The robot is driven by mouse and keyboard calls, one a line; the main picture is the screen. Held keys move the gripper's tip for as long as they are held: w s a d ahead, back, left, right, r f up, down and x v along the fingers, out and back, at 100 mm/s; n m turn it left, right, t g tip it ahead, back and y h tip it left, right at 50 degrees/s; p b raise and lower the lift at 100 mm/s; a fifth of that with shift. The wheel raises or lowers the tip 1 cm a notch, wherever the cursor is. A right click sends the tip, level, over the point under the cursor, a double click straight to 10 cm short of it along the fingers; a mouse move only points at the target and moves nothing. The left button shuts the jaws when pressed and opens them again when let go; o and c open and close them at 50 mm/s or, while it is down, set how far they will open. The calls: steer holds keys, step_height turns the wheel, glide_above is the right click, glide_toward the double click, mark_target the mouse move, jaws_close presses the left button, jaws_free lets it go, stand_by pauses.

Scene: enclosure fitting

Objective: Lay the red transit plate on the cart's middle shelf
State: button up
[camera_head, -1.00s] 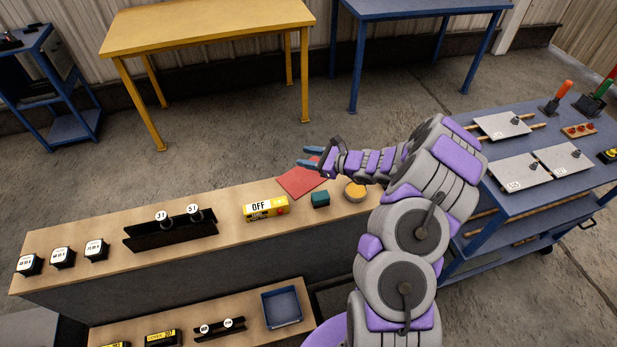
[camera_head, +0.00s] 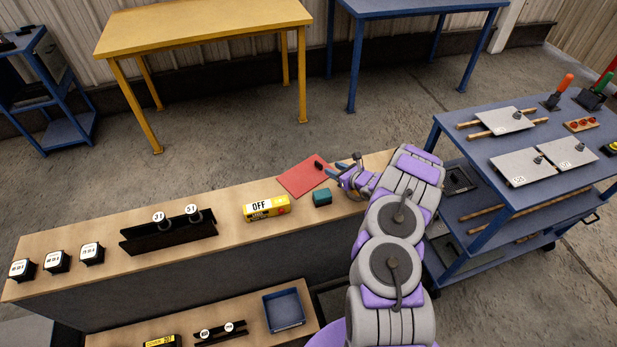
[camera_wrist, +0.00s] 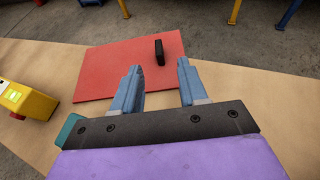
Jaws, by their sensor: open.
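The red transit plate (camera_head: 302,178) lies flat on the long wooden bench top, near its back edge. A small black handle (camera_head: 319,165) stands on the plate near its right side. In the wrist view the plate (camera_wrist: 110,72) lies just beyond my gripper (camera_wrist: 156,75), and the black handle (camera_wrist: 160,52) shows between and beyond the two fingertips. My gripper (camera_head: 335,170) is open and empty, to the right of the handle in the head view. The blue cart stands at the right; its middle shelf (camera_head: 487,200) is partly hidden under the top shelf.
A teal block (camera_head: 322,198) and a yellow OFF box (camera_head: 267,208) stand on the bench close to the plate. The cart's top (camera_head: 470,150) carries grey plates and wooden strips. A dark slotted item (camera_head: 457,180) lies at the middle shelf's left end.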

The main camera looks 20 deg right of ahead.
mark_target(321, 165)
steer(key=x, duration=0.2)
steer(key=shift+w+a+f, duration=0.2)
steer(key=shift+a+f, duration=0.05)
steer(key=shift+a, duration=0.15)
steer(key=shift+w+a+b, duration=0.1)
steer(key=shift+w+b, duration=0.25)
steer(key=shift+w, duration=0.05)
steer(key=b+x, duration=0.1)
steer(key=x, duration=0.1)
steer(key=f+b+x, duration=0.1)
steer(key=x, duration=0.1)
steer(key=shift+w+a, duration=0.1)
steer(key=shift+w, duration=0.3)
steer(key=shift+c, duration=0.4)
jaws_close()
